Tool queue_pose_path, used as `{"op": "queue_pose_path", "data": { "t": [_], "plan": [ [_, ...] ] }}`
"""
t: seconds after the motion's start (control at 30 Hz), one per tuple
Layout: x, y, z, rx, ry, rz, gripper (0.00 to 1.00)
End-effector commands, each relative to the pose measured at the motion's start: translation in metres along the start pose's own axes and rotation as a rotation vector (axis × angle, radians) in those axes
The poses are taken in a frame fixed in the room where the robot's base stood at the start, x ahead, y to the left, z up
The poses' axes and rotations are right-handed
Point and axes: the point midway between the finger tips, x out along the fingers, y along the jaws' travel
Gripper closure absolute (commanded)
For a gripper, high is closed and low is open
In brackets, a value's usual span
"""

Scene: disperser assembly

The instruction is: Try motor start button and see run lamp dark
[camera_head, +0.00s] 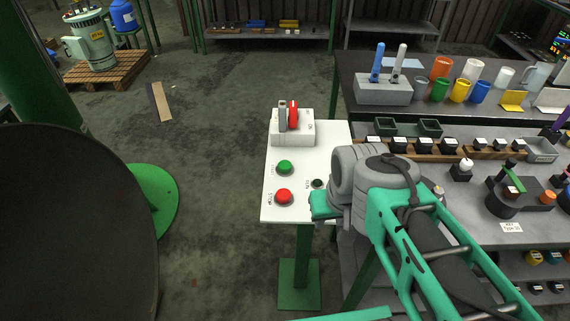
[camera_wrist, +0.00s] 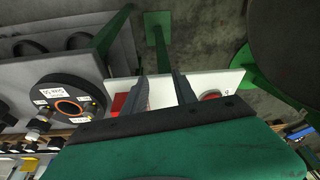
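A white control panel (camera_head: 274,215) stands on a green post. It carries a green button (camera_head: 284,167), a red stop button (camera_head: 284,196) and a small dark run lamp (camera_head: 318,183), with no glow visible. A switch box (camera_head: 292,133) with a red and grey handle (camera_head: 293,113) is at its far end. My gripper is at the panel's right edge in the head view, its fingers hidden there. In the wrist view my gripper (camera_wrist: 159,76) shows two separated fingers with nothing visible between them. A red part (camera_wrist: 120,102) and a red button (camera_wrist: 211,95) show on either side.
A workbench (camera_head: 350,95) stands right of the panel, with cups (camera_head: 441,68), small parts and a dark round fixture (camera_head: 505,200). A round black disc (camera_wrist: 66,103) shows in the wrist view.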

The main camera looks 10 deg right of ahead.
Motion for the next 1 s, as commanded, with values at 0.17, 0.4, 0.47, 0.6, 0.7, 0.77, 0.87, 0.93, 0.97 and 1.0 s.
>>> {"op": "queue_pose_path", "data": {
  "t": [0.17, 0.4, 0.47, 0.6, 0.7, 0.77, 0.87, 0.93, 0.97, 1.0],
  "plan": [
    [0.0, 0.0, 0.0, 0.0, 0.0, 0.0, 0.82],
    [0.0, 0.0, 0.0, 0.0, 0.0, 0.0, 1.0],
    [0.0, 0.0, 0.0, 0.0, 0.0, 0.0, 1.0],
    [0.0, 0.0, 0.0, 0.0, 0.0, 0.0, 1.0],
    [0.0, 0.0, 0.0, 0.0, 0.0, 0.0, 1.0],
    [0.0, 0.0, 0.0, 0.0, 0.0, 0.0, 1.0],
    [0.0, 0.0, 0.0, 0.0, 0.0, 0.0, 1.0],
    [0.0, 0.0, 0.0, 0.0, 0.0, 0.0, 1.0],
    [0.0, 0.0, 0.0, 0.0, 0.0, 0.0, 1.0],
    [0.0, 0.0, 0.0, 0.0, 0.0, 0.0, 1.0]
  ]
}}
